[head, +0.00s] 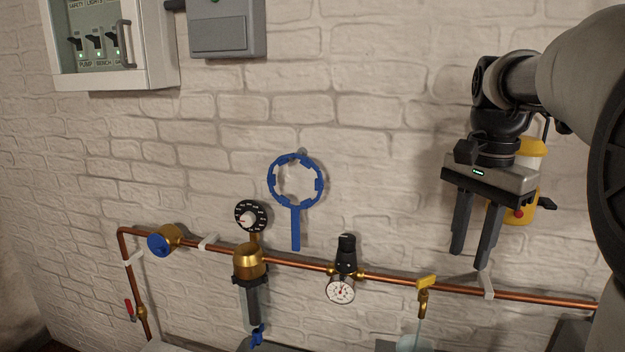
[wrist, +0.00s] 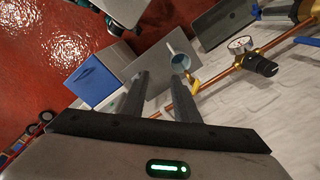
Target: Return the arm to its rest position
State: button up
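My gripper (head: 471,259) hangs from my arm at the right of the head view, in front of the white brick wall. Its two dark fingers point down and stand apart with nothing between them. The wrist view shows the same two fingers (wrist: 162,95) with a gap between them. The gripper is above the right part of the copper pipe (head: 540,300) in the head view. A yellow device (head: 532,165) on the wall is partly hidden behind the gripper.
A blue ring wrench (head: 296,228) hangs on the wall. Along the pipe are a brass filter housing (head: 249,262), a pressure gauge (head: 340,290) and a yellow-handled tap (head: 428,282). A switch cabinet (head: 165,45) is at upper left. The wrist view shows a blue box (wrist: 93,80) and red floor (wrist: 50,35).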

jog(key=s+a+n+t+p, duration=0.5)
jog(key=s+a+n+p, duration=0.2)
jog(key=s+a+n, duration=0.4)
jog(key=s+n, duration=0.1)
jog(key=s, duration=0.2)
jog(key=shift+a+r, duration=0.2)
jog(key=shift+a, duration=0.2)
dwell(0.4)
